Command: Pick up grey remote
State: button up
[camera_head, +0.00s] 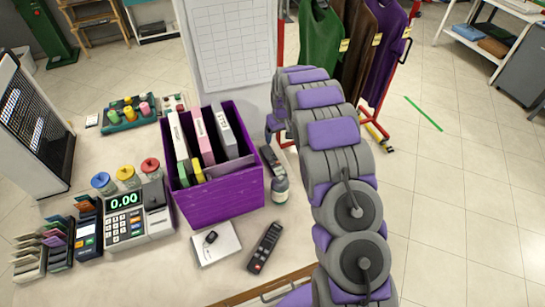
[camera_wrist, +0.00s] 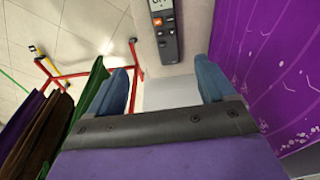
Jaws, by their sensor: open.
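The grey remote (camera_wrist: 165,32) is in the wrist view at the top centre, upright in the picture, with a small display and orange and dark buttons; its top end is cut off by the frame edge. In the head view the grey remote (camera_head: 271,160) lies on the counter just right of the purple box, partly hidden by my arm. My gripper (camera_wrist: 162,66) is open, its two blue-grey fingers apart and nothing between them. The remote lies beyond the fingertips, between their lines. In the head view my arm mostly hides the gripper.
The purple box (camera_head: 222,196) with folders stands close beside the remote; its wall fills the right of the wrist view. A small bottle (camera_head: 280,190) is near. A black remote (camera_head: 265,247) lies on a white paper's right.

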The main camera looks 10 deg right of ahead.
jog(key=b, duration=0.2)
send_over(272, 160)
jog(key=f, duration=1)
jog(key=shift+s+d+f, duration=0.25)
jog(key=shift+s+f, duration=0.05)
jog(key=shift+f, duration=0.05)
jog(key=shift+w+d+f, duration=0.15)
jog(key=shift+d+f, duration=0.2)
jog(key=shift+f, duration=0.4)
jog(key=f, duration=0.3)
jog(key=shift+w+a+f+b, duration=0.15)
jog(key=shift+a+f+b, duration=0.05)
jog(key=shift+f+b, duration=0.1)
jog(key=shift+w+a+f, duration=0.15)
jog(key=shift+a+f, duration=0.05)
jog(key=shift+f, duration=0.3)
jog(key=shift+a+r, duration=0.1)
jog(key=shift+d, duration=0.2)
jog(key=c, duration=1.2)
jog(key=shift+r, duration=0.1)
jog(key=shift+c, duration=0.2)
